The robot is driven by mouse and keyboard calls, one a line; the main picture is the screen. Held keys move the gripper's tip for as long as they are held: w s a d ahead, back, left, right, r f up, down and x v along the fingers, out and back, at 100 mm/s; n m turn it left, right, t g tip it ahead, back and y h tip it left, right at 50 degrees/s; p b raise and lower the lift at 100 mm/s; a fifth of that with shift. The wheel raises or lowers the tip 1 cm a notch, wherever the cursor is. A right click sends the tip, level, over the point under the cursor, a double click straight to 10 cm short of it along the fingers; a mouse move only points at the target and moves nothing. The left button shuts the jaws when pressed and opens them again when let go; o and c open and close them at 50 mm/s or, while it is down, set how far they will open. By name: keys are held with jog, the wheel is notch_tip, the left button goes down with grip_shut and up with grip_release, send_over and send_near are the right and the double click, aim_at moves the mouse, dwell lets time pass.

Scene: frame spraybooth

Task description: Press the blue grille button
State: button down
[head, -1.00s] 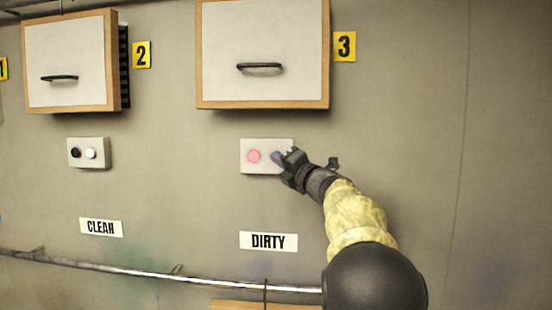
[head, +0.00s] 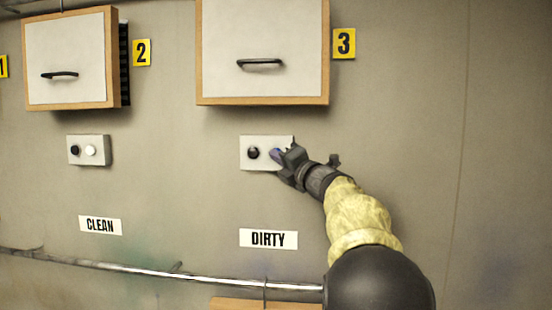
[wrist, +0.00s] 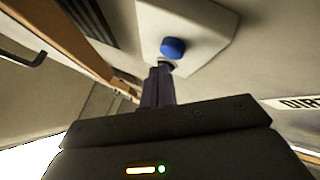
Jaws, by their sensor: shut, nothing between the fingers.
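The blue button (wrist: 173,47) is a round cap on a pale control box (head: 247,160) above the DIRTY label. In the head view the blue button (head: 275,155) is partly hidden by my gripper (head: 282,157). It looks brightly blue. My gripper's fingers are closed together with nothing between them, and in the wrist view the gripper (wrist: 160,68) has its tips right by the button's edge. I cannot tell whether they touch it. The other button (head: 253,153) on this box is black.
A white cabinet door (head: 262,45) with a black handle, marked 3, is above the box. A second box (head: 88,150) with a black and a white button is at left, above a CLEAN label (head: 100,225). A metal pipe (head: 200,278) runs along the wall below.

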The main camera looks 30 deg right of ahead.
dwell(0.3)
jog(key=s+a+b, duration=0.1)
jog(key=s+b, duration=0.1)
jog(key=s+a+b, duration=0.1)
jog(key=s, duration=0.1)
jog(key=shift+s+a, duration=0.1)
jog(key=shift+a, duration=0.25)
dwell(0.7)
